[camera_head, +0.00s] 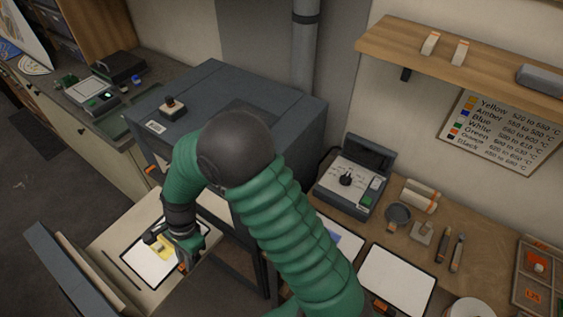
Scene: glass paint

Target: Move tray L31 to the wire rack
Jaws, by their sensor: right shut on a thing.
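A white tray (147,272) with a dark rim lies over the pale surface at the open front of the grey kiln-like box (225,90). A yellow piece lies on the tray, partly behind my gripper. My right gripper (180,250) reaches down from the green arm and is shut at the tray's right side, on its edge as far as I can see. The fingertips are partly hidden. I cannot read a label L31 on the tray. No wire rack can be made out. My left gripper is not in view.
The opened grey door or drawer front (68,272) stands at the lower left. On the right bench, another white panel (397,277) lies near a controller box (347,188), a small dark bowl (398,216) and hand tools (450,248). A wooden shelf (470,62) hangs above.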

